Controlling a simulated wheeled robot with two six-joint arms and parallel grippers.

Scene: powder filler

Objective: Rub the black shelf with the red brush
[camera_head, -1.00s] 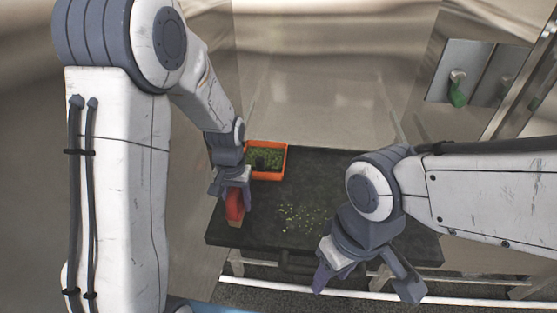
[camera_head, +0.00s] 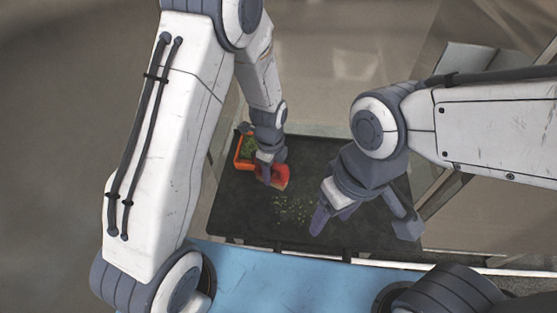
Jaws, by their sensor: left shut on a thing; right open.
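The black shelf (camera_head: 245,215) lies flat in the middle of the head view, with a scatter of small greenish-yellow crumbs (camera_head: 291,208) on it. My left gripper (camera_head: 267,174) is shut on the red brush (camera_head: 281,177), over the left part of the shelf, just behind and left of the crumbs. Whether the brush touches the shelf I cannot tell. My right gripper (camera_head: 362,226) is open and empty, with its fingers apart, in front of the right part of the shelf in the picture.
An orange box (camera_head: 240,164) with green contents stands at the shelf's back left corner, partly hidden by my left wrist. Metal walls stand around the shelf. The shelf's front left part is bare.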

